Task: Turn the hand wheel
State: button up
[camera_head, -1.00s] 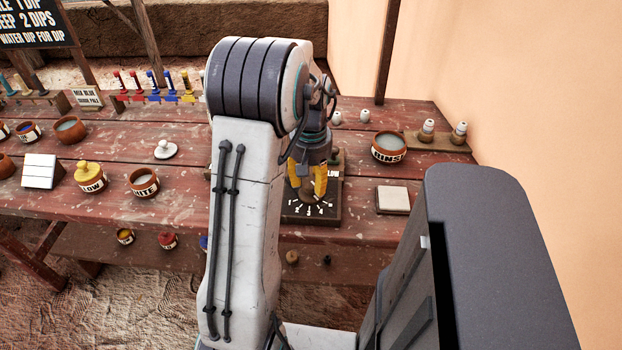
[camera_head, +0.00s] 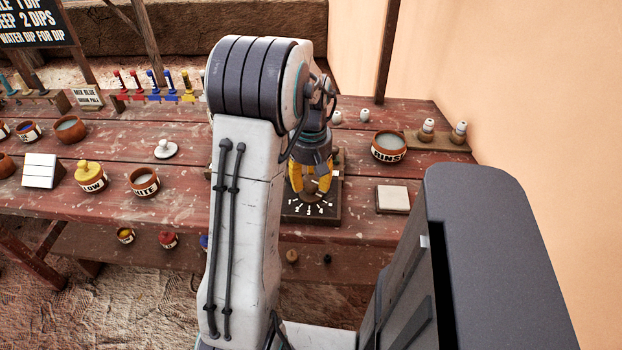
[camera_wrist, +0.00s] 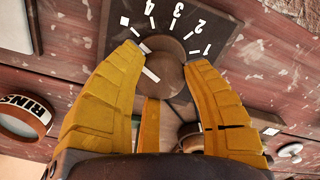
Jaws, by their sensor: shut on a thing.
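The hand wheel is a round brown knob (camera_wrist: 163,76) on a dark square plate (camera_wrist: 65,25) with white ticks and the numbers 1 to 4. A white pointer mark shows beside the left finger. In the head view my gripper (camera_head: 311,190) points down over the dial plate (camera_head: 303,214), and the fingers hide most of the wheel.
On the red plank table (camera_head: 240,235), a rinse bowl (camera_head: 388,147) and a pale square tile (camera_head: 393,198) stand right of the dial. A white-labelled bowl (camera_head: 144,182) and a yellow-lidded jar (camera_head: 90,175) stand left. A pale wall (camera_head: 500,80) rises at the right.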

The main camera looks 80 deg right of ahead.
aim_at(311, 181)
jog(key=shift+a+f, duration=0.1)
jog(key=shift+f, duration=0.05)
jog(key=o, duration=1.2)
notch_tip(311, 181, up, 12)
jog(key=shift+r, duration=0.1)
dwell(0.6)
